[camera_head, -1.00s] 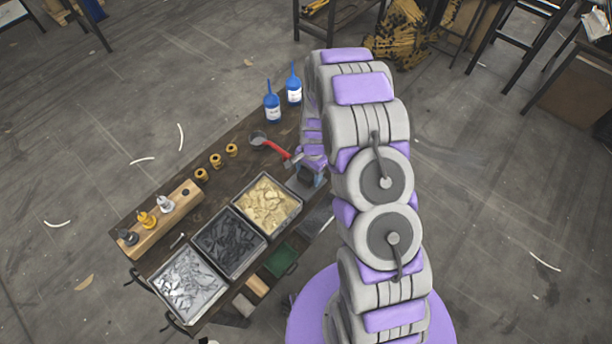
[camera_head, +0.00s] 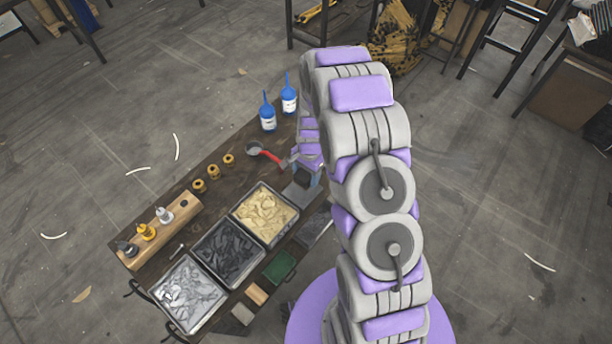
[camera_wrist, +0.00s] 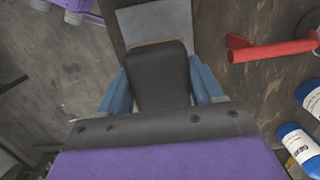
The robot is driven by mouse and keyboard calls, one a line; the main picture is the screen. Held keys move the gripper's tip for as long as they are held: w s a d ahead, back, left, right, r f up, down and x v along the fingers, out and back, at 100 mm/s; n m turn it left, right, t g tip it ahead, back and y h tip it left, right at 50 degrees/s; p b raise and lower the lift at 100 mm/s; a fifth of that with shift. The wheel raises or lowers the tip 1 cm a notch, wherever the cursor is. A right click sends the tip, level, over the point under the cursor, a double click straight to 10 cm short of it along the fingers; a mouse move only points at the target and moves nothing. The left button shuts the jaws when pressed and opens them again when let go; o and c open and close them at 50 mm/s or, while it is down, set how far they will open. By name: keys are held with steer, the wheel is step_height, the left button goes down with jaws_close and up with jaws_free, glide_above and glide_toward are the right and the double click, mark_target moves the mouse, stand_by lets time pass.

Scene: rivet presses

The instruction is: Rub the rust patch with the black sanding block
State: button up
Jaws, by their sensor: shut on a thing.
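My gripper (camera_wrist: 158,88) is shut on the black sanding block (camera_wrist: 160,68), with a blue finger on each side of it in the wrist view. The block lies over the near part of a grey metal plate (camera_wrist: 155,18). A thin brownish strip shows at the block's far edge. I cannot tell if this is part of the rust patch; the rest is hidden under the block. Whether the block touches the plate is unclear. In the head view my gripper (camera_head: 304,179) is at the table's right side, just above the plate (camera_head: 297,194).
A red-handled tool (camera_head: 268,155) lies close to my gripper. Two blue bottles (camera_head: 268,117) stand at the table's far end. Trays of yellowish (camera_head: 291,237), dark and silver pieces fill the near side. A green block (camera_head: 279,266) lies at the right edge.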

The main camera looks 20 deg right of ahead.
steer(key=shift+r, duration=0.6)
steer(key=shift+d+r, duration=0.1)
steer(key=shift+r+p, duration=0.75)
steer(key=shift+r, duration=0.7)
